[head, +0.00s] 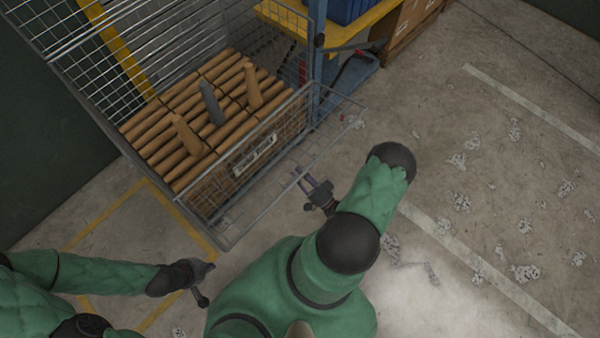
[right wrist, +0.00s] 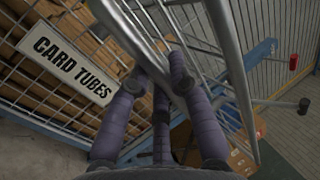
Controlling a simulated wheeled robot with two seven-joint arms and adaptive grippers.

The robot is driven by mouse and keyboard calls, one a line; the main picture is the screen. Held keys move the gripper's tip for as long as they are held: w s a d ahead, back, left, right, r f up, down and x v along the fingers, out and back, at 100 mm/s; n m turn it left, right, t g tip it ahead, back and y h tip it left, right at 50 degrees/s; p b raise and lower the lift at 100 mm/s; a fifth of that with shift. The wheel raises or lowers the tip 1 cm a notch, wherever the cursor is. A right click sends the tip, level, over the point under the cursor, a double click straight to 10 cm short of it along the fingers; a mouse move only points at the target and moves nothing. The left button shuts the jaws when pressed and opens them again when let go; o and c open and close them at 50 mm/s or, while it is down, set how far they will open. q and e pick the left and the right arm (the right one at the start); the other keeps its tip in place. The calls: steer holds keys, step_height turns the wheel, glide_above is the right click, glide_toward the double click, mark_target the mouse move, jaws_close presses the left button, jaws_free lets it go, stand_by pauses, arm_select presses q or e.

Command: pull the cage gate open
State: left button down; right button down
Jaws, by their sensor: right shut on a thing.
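The cage gate (head: 219,190) is a grey wire mesh panel in a tube frame at the front of a cage. A white label (head: 255,155) is on the mesh. It reads "CARD TUBES" in the right wrist view (right wrist: 68,65). My right gripper (head: 306,179) is at the gate's outer rail, right of the label. In the right wrist view, its purple-grey fingers (right wrist: 166,82) close around a grey metal bar (right wrist: 137,45). My left gripper (head: 207,268) is low at the left, apart from the gate; its finger opening is too small to judge.
Brown card tubes (head: 162,126) lie stacked in the cage, with several tubes standing up. A blue post (head: 317,65) and a yellow shelf (head: 360,25) stand behind. Boxes (head: 405,28) are at the back. The concrete floor (head: 480,130) to the right is open, with pale patches.

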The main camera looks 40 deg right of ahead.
steer(key=shift+w, duration=0.15)
steer(key=c, duration=1.1)
jaws_free()
steer(key=shift+w, duration=0.1)
steer(key=shift+s+d+f, duration=0.1)
steer(key=shift+s+f, duration=0.15)
steer(key=shift+s, duration=0.45)
steer(key=a+v, duration=0.1)
steer(key=v, duration=0.9)
steer(key=shift+s+d, duration=0.4)
steer(key=shift+d, duration=0.05)
steer(key=shift+f, duration=0.1)
